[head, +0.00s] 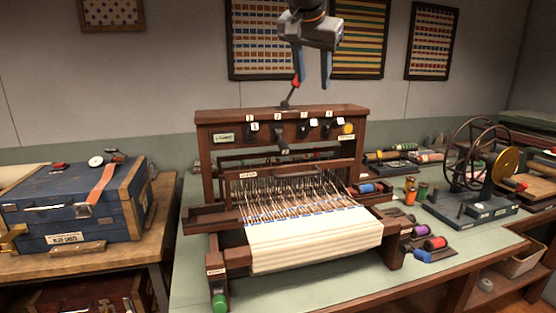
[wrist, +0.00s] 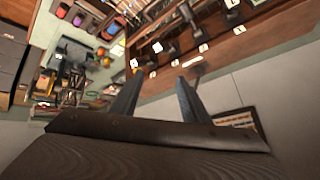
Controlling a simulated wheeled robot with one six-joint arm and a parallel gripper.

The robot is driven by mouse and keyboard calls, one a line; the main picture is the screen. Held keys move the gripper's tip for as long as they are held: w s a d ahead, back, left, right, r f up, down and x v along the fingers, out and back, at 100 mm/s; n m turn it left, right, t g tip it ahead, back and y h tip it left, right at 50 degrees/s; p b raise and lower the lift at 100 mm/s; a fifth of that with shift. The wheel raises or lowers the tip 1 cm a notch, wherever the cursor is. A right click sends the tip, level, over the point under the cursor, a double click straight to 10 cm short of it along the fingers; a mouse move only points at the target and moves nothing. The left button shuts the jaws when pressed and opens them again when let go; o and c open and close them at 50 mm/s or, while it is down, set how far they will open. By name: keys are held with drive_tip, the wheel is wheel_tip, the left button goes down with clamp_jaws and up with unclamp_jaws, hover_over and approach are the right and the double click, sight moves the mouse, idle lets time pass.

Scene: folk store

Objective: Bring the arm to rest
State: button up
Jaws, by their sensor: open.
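My gripper (head: 312,78) hangs from the top of the head view, above the loom's top beam and in front of the wall. Its two fingers point down and stand apart with nothing between them. In the wrist view the gripper (wrist: 155,98) also shows its fingers spread and empty. In the head view a lever with a red grip (head: 294,88) rises from the top of the wooden loom (head: 300,117), just left of and below the fingers. I cannot tell whether the left finger touches it.
A blue chest (head: 70,205) with an orange strap stands on a wooden table at left. A spinning wheel (head: 470,155) and thread spools (head: 434,243) are on the green-topped bench at right. Framed textiles (head: 432,40) hang on the wall behind the arm.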

drive_tip(key=s+d+f+n+g+b, duration=0.1)
drive_tip(key=s+d+f, duration=0.1)
drive_tip(key=f, duration=0.7)
drive_tip(key=s+d+f+n+g+b, duration=0.1)
drive_tip(key=s+d+f+n+g, duration=0.1)
drive_tip(key=f, duration=0.6)
drive_tip(key=s+d+f+n+g+y+b, duration=0.1)
drive_tip(key=s+d+f+n+g+b, duration=0.1)
drive_tip(key=s+f, duration=1)
drive_tip(key=s+d+f+n+g+y+b, duration=0.1)
drive_tip(key=s+d+f+g+b, duration=0.2)
drive_tip(key=s+f, duration=1)
wheel_tip(320, 180, down, 7)
drive_tip(key=shift+d+r+n, duration=0.15)
drive_tip(key=shift+d+n, duration=0.25)
drive_tip(key=shift+d, duration=0.6)
